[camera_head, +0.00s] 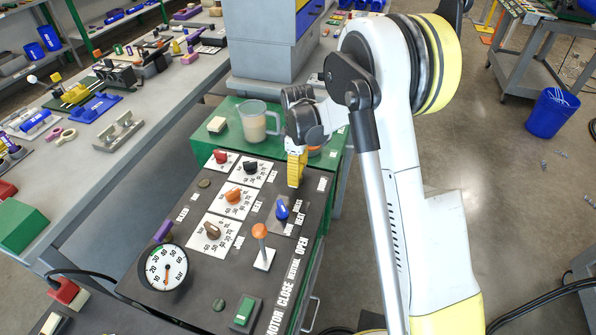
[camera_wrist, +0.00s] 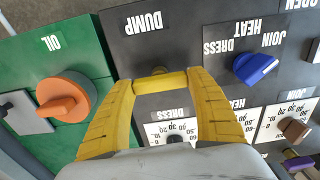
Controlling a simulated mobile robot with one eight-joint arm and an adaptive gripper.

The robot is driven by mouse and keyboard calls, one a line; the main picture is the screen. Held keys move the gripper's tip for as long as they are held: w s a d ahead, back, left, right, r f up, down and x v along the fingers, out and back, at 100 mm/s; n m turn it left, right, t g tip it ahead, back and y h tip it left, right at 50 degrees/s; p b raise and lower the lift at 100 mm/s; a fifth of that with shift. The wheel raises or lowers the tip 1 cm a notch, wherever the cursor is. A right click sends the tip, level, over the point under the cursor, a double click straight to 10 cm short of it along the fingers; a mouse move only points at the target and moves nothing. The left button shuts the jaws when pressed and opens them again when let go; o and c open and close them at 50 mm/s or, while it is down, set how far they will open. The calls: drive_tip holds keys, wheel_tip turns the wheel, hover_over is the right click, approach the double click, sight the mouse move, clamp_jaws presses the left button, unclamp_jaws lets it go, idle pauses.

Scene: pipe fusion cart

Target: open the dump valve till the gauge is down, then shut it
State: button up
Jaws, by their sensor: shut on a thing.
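The dump valve's yellow handle (camera_wrist: 160,83) lies between my fingertips in the wrist view, beside the DUMP label (camera_wrist: 145,22). My gripper (camera_wrist: 160,85) is shut on this handle, one yellow finger at each end. In the head view my gripper (camera_head: 296,178) reaches down to the far right part of the dark control panel (camera_head: 185,215), and it hides the valve there. The round white gauge (camera_head: 163,267) is at the panel's near left. Its needle points roughly straight down; the exact reading is too small to tell.
A blue selector knob (camera_head: 282,210) and an orange-topped lever (camera_head: 260,231) stand close to my gripper. Several dial knobs lie to the left. An orange OIL knob (camera_wrist: 63,97) is on the green surface. A clear jug (camera_head: 256,122) stands behind.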

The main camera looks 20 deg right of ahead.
drive_tip(key=o, duration=1.2)
wheel_tip(320, 180, up, 12)
drive_tip(key=shift+r, duration=0.1)
